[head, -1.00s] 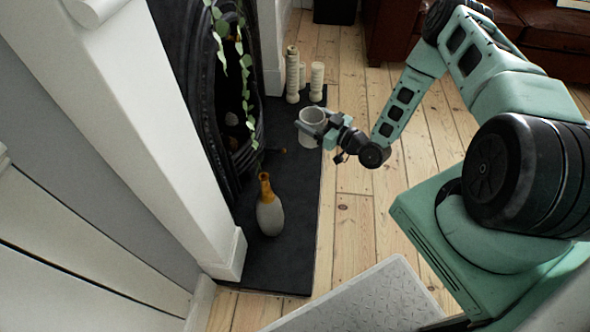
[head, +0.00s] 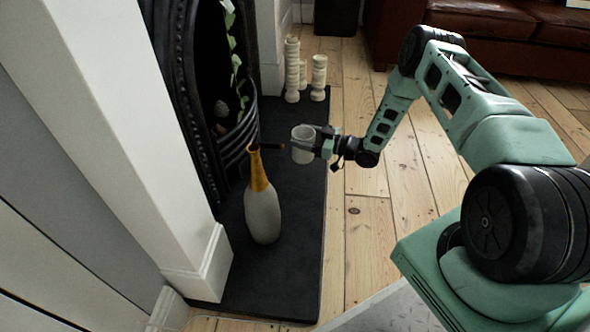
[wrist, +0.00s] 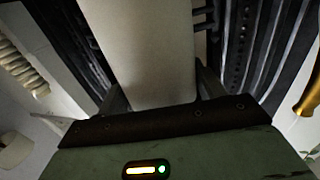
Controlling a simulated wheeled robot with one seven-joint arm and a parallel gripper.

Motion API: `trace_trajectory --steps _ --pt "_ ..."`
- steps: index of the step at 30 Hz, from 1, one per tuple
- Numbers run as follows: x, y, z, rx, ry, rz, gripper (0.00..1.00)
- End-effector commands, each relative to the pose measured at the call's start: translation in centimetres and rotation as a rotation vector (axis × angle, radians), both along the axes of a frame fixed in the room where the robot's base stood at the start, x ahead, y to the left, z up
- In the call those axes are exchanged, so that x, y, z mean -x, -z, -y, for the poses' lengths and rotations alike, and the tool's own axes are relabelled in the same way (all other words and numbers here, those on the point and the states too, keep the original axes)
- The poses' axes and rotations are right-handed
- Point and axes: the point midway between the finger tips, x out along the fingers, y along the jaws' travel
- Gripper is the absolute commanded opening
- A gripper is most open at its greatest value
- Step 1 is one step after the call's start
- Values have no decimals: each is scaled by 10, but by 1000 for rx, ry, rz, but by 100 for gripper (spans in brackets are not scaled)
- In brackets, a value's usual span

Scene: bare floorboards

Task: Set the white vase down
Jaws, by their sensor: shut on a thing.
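The white vase (head: 302,140) is a small pale cylinder over the dark hearth slab in the head view. My gripper (head: 308,143) is shut on it from the right, and its fingers lie across the vase's side. In the wrist view the vase (wrist: 142,50) fills the upper middle as a pale wall between the two fingers (wrist: 158,88). The vase looks upright in the head view. Its base shows, but I cannot tell whether it touches the slab or hangs just above it.
A grey bottle vase with an ochre neck (head: 262,210) stands on the hearth slab (head: 285,275), left of and nearer than my gripper. Pale candlesticks (head: 292,70) stand at the slab's far end. The black fireplace (head: 180,90) with hanging leaves borders the left. Bare floorboards (head: 362,225) lie right.

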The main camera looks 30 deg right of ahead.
Motion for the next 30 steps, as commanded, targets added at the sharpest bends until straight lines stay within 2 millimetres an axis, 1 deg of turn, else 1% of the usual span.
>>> trace_trajectory --steps 1,8,11,15,17,23,27,30 --pt "-4 13 0 1 -8 3 36" --pt "-9 25 1 -1 -21 2 36" --pt "-10 38 2 0 -21 1 36" --pt "-9 66 2 -1 -20 1 36" --pt "-9 76 2 0 -20 1 36" --pt "-9 90 2 0 -21 3 36" --pt "-9 110 2 -1 -21 2 36" --pt "-9 120 2 0 -21 4 36"
